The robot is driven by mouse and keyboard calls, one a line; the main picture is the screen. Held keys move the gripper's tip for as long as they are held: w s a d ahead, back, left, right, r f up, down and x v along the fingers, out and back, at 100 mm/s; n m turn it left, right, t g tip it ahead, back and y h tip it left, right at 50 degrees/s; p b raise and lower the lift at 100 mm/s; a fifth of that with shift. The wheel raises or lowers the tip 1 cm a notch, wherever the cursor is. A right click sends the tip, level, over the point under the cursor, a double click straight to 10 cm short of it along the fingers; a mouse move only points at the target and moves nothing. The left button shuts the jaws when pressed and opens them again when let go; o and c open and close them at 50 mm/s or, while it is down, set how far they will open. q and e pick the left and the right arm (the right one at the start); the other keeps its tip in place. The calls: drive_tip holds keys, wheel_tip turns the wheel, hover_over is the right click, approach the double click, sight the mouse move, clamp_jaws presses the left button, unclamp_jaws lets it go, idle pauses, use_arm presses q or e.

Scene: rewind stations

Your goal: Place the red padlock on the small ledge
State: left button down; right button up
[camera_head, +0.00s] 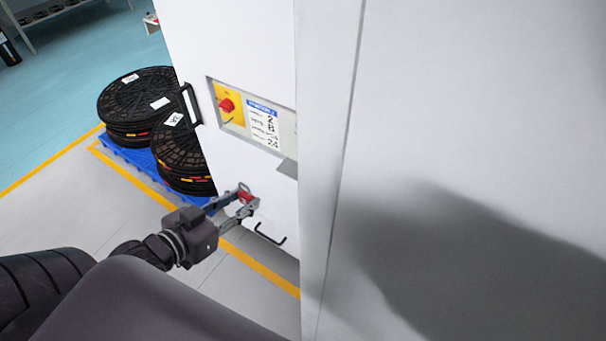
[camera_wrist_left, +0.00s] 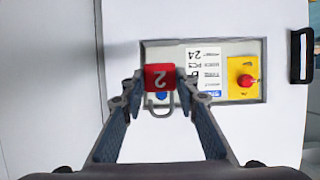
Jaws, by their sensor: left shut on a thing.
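The red padlock (camera_head: 246,197) is held between the fingertips of my left gripper (camera_head: 245,199), in front of the white cabinet. In the left wrist view the padlock (camera_wrist_left: 160,75) shows a "2" upside down on its red body, with its grey shackle hanging below in the picture. Both fingers of the left gripper (camera_wrist_left: 160,83) close on its sides. A small grey ledge (camera_head: 287,168) juts from the cabinet under the right end of the recessed panel, above and right of the padlock. I cannot make the ledge out clearly in the wrist view. My right gripper is not in view.
The recessed panel holds a red knob (camera_head: 227,105) on a yellow plate and a label (camera_head: 263,124). Black handles (camera_head: 191,104) (camera_head: 270,234) stick out from the cabinet (camera_head: 225,45). Black reels (camera_head: 134,97) sit on a blue pallet (camera_head: 128,153) at left. A white wall (camera_head: 480,120) fills the right.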

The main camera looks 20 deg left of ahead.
use_arm(q)
drive_tip(key=w, duration=0.4)
drive_tip(key=p, duration=0.3)
hover_over(291, 174)
wheel_tip(291, 174, down, 3)
drive_tip(key=shift+s+r, duration=0.1)
drive_tip(key=shift+s, duration=0.05)
wheel_tip(291, 174, down, 4)
drive_tip(key=shift+r, duration=0.15)
drive_tip(key=shift+p, duration=0.3)
drive_tip(key=shift+f, duration=0.25)
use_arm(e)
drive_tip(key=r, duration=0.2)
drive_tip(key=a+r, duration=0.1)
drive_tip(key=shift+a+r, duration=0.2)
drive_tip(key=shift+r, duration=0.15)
